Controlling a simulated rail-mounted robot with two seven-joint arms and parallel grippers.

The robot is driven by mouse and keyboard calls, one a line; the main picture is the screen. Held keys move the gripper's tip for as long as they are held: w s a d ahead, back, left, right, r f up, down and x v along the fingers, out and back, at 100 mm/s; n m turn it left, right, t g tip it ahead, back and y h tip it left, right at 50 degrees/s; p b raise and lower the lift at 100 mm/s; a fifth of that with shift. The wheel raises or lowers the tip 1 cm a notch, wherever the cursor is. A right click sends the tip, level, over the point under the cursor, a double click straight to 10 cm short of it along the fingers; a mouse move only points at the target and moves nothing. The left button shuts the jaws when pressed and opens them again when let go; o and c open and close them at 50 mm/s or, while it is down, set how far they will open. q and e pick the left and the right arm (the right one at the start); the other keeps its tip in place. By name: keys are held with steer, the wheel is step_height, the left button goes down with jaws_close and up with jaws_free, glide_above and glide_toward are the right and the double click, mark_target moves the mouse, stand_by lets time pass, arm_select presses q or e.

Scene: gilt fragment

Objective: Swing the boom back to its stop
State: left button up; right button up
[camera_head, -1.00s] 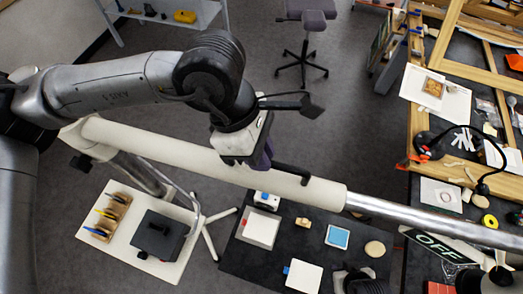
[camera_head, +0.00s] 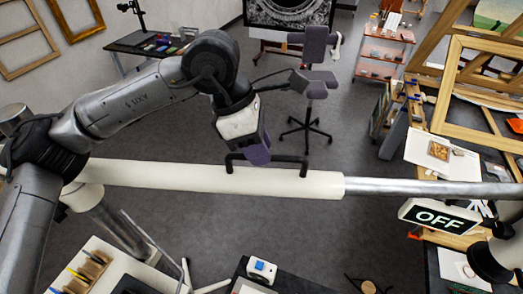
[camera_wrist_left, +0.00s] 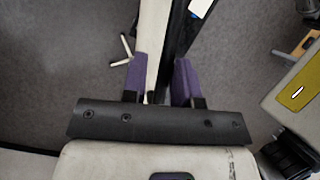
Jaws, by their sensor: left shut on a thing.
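The boom (camera_head: 210,178) is a thick cream tube with a thinner silver tube (camera_head: 410,188) running out of its right end. It lies nearly level across the head view. A black bar handle (camera_head: 291,158) stands on the cream tube. My left gripper (camera_head: 257,154), with purple fingers, is shut on this handle. In the left wrist view the fingers (camera_wrist_left: 160,82) stand on either side of the dark handle (camera_wrist_left: 176,40), with the cream boom (camera_wrist_left: 151,28) beside it. The boom's stop cannot be made out. My right gripper is not in view.
A lit OFF sign (camera_head: 438,216) is below the silver tube at the right. A swivel chair (camera_head: 312,85) stands on the open grey floor beyond the boom. Wooden frames (camera_head: 484,82) and a workbench fill the right side. A white-topped table (camera_head: 130,272) is at the lower left.

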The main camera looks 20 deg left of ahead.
arm_select(q)
steer(key=shift+o, duration=0.7)
steer(key=shift+w+a, duration=0.1)
steer(key=shift+w, duration=0.1)
steer(key=shift+o, duration=1.2)
steer(key=shift+s, duration=0.1)
steer(key=shift+r, duration=0.15)
steer(key=b+v, duration=0.2)
steer(key=v, duration=1.1)
steer(key=shift+a+r, duration=0.15)
steer(key=shift+r, duration=0.1)
steer(key=shift+b, duration=0.35)
